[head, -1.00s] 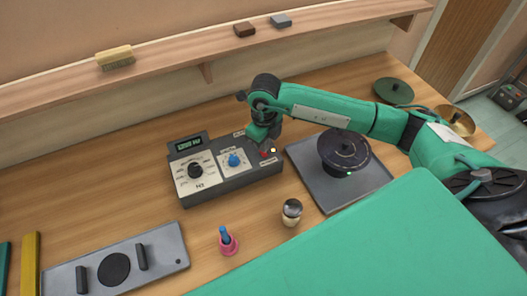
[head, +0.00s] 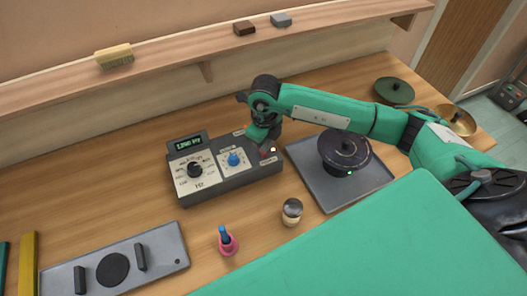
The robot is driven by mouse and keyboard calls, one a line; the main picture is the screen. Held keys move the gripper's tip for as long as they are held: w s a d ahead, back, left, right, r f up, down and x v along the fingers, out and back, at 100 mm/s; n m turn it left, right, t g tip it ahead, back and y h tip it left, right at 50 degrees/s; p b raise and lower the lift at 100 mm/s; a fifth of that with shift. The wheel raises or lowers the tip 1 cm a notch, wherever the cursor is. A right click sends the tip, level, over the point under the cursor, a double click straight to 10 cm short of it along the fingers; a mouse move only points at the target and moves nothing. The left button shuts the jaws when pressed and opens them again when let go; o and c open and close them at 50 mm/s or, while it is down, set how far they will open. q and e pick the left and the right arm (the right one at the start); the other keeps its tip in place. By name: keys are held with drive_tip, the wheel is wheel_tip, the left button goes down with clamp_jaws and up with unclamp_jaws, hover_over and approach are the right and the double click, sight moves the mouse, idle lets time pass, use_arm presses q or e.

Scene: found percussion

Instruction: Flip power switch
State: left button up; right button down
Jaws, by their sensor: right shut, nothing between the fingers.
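A grey control box (head: 235,184) stands on the wooden table. It has a lit green display (head: 186,142), a black knob (head: 194,170) on a white dial, a blue knob (head: 234,159) and a red part with a small light spot (head: 266,151) at its right end. My right gripper (head: 262,142) is shut and empty, at the upper right end of the box. It partly covers that end, so I cannot tell the switch's position or whether the fingers touch it. My left gripper is not in view.
A black round device on a grey plate (head: 310,180) stands right of the box. In front are a silver-and-black knob-like piece (head: 292,211), a pink holder with a blue piece (head: 227,242) and a grey panel with handles (head: 160,244). A shelf (head: 190,62) runs behind.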

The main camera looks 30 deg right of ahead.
drive_tip(key=shift+f+b, duration=0.7)
drive_tip(key=shift+f, duration=0.1)
drive_tip(key=shift+r, duration=0.1)
drive_tip(key=shift+r+p, duration=0.5)
drive_tip(key=shift+r, duration=0.3)
drive_tip(key=shift+r+p, duration=1.1)
drive_tip(key=shift+r, duration=1.6)
drive_tip(key=shift+s+f, duration=0.1)
drive_tip(key=shift+f, duration=0.05)
